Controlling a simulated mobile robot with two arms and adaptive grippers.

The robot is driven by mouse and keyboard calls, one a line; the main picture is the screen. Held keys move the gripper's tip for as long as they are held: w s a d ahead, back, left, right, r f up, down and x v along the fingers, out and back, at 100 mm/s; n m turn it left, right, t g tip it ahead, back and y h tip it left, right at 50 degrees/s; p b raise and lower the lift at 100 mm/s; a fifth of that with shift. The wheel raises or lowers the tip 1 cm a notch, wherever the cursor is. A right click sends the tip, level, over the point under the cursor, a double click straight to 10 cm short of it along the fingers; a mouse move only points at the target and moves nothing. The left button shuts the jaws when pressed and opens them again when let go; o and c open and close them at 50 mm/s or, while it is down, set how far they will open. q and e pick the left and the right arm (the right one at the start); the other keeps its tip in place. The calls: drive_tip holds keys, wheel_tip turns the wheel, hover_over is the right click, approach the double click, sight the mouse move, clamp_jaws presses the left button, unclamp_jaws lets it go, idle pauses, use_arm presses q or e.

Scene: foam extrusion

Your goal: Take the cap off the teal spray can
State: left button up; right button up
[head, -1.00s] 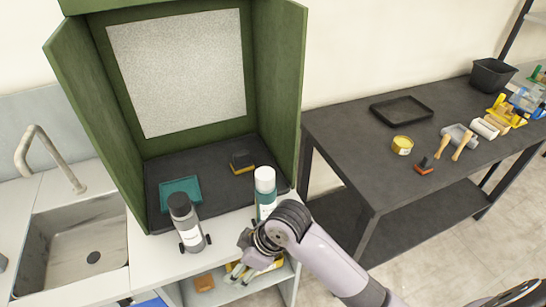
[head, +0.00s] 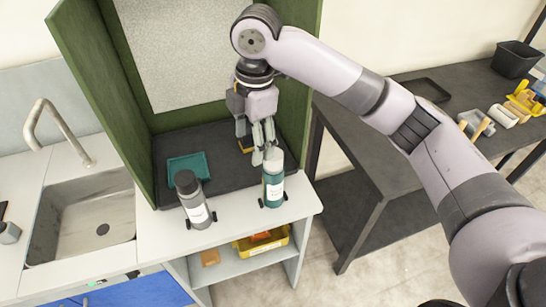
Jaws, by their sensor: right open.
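The teal spray can (head: 273,188) stands upright at the front edge of the green booth, on the pale counter. Its white cap (head: 273,158) is on top. My right gripper (head: 262,150) points down from above, with its fingers at the cap and slightly behind it. The fingers are open; whether they touch the cap I cannot tell. My left gripper is not in view.
A grey spray can (head: 194,201) stands to the left of the teal one. A teal tray (head: 188,167) lies in the green booth (head: 92,100). A sink (head: 85,225) is at the left. A dark table (head: 345,190) stands at the right, partly behind my arm.

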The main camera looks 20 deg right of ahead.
drive_tip(key=d+r+n+h, duration=0.1)
drive_tip(key=d+r, duration=0.4)
drive_tip(key=r, duration=0.6)
drive_tip(key=f, duration=0.4)
drive_tip(key=f+p, duration=0.1)
drive_tip(key=f, duration=0.3)
drive_tip(key=w+f, duration=0.1)
drive_tip(key=f, duration=0.3)
drive_tip(key=shift+f, duration=0.15)
drive_tip(key=f, duration=0.1)
drive_tip(key=f+p, duration=0.2)
drive_tip(key=f, duration=0.1)
drive_tip(key=shift+s+a, duration=0.1)
drive_tip(key=shift+s, duration=0.25)
drive_tip(key=shift+f, duration=0.65)
drive_tip(key=shift+c, duration=0.4)
drive_tip(key=c, duration=0.8)
drive_tip(key=shift+o, duration=0.2)
